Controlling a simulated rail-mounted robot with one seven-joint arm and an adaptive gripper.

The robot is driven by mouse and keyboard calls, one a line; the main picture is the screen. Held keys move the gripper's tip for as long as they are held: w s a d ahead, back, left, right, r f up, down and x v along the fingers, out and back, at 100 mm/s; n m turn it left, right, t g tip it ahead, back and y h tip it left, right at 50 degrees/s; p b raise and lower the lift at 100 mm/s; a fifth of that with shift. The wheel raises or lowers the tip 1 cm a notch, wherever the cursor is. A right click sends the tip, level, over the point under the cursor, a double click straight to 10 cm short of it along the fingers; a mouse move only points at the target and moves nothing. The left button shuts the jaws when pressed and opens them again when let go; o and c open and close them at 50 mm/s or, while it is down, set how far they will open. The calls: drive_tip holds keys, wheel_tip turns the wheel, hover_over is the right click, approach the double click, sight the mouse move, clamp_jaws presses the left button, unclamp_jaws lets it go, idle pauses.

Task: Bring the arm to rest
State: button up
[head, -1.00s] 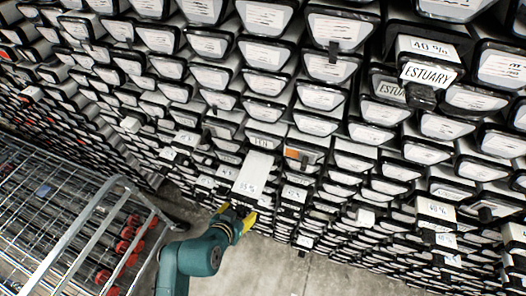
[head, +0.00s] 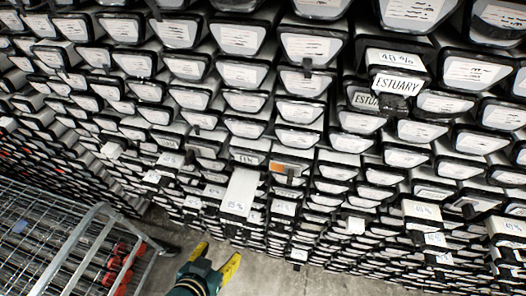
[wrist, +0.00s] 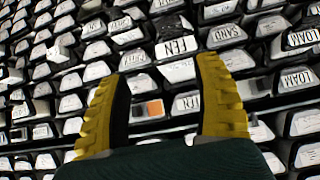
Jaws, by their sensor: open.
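My gripper (head: 215,264) shows at the bottom of the head view, in front of the lower part of the rack of core liners (head: 240,68). Its two yellow fingers are spread apart, with nothing between them. In the wrist view, my gripper (wrist: 166,98) is open and faces the rack. A liner end labelled FEN (wrist: 176,46) and an orange-marked liner (wrist: 153,108) show beyond the fingers. Most of my arm is outside the head view.
A wire cart (head: 75,245) with red parts stands at the lower left. White boxes, one long (head: 240,192), stick out from the rack. An ESTUARY sign (head: 398,84) hangs at upper right. Bare concrete floor (head: 330,283) shows at the bottom.

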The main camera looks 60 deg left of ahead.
drive_tip(key=w+d+r+m+t+h, duration=0.1)
drive_tip(key=w+d+r+m+t, duration=0.15)
drive_tip(key=w+r, duration=0.35)
drive_tip(key=w+d+r+m+t, duration=0.2)
drive_tip(key=w+d+r+m, duration=0.2)
drive_tip(key=w, duration=0.4)
drive_tip(key=w+d+r+m+t+h+p, duration=0.1)
drive_tip(key=w+d+r+m+t+h, duration=0.15)
drive_tip(key=w+d+r, duration=0.35)
drive_tip(key=w+d+r+m+t+h+p, duration=0.1)
drive_tip(key=w+d+r+m+t, duration=0.15)
drive_tip(key=d+r, duration=0.5)
drive_tip(key=d+r+n+t+h, duration=0.1)
drive_tip(key=d+r+t, duration=0.2)
drive_tip(key=r, duration=0.6)
drive_tip(key=d+r+n+t+h, duration=0.1)
drive_tip(key=d+r+t, duration=0.2)
drive_tip(key=d+r, duration=0.3)
drive_tip(key=shift+s+d+r, duration=0.15)
drive_tip(key=shift+d+r, duration=0.15)
drive_tip(key=shift+r, duration=1.45)
